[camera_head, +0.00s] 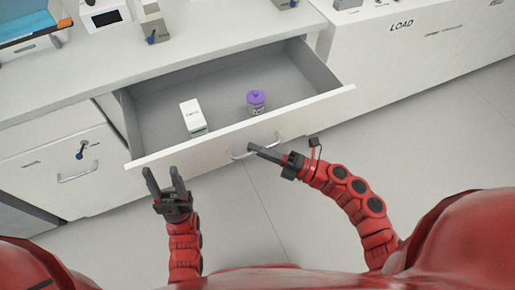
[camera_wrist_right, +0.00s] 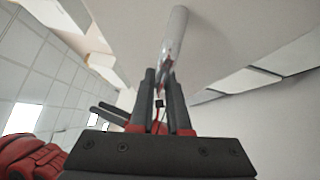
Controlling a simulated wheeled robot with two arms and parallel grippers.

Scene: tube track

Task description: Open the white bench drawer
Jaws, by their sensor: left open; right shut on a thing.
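The white bench drawer (camera_head: 310,108) is pulled well out from the bench, and its grey inside shows. A metal bar handle (camera_head: 237,154) is on its front face. My right gripper (camera_head: 251,148) is shut on that handle; in the right wrist view its two fingers (camera_wrist_right: 160,80) close around the silver bar (camera_wrist_right: 175,40). My left gripper (camera_head: 163,172) is open and empty, in front of the drawer's left end with its fingers pointing up in the picture. Inside the drawer are a white box (camera_head: 193,116) and a jar with a purple lid (camera_head: 256,101).
The bench top (camera_head: 200,40) above holds several devices at the back left. A closed cabinet with a handle and a key (camera_head: 80,165) stands left of the drawer. A white unit marked LOAD (camera_head: 400,70) stands to the right. The floor (camera_head: 440,150) at the right is clear.

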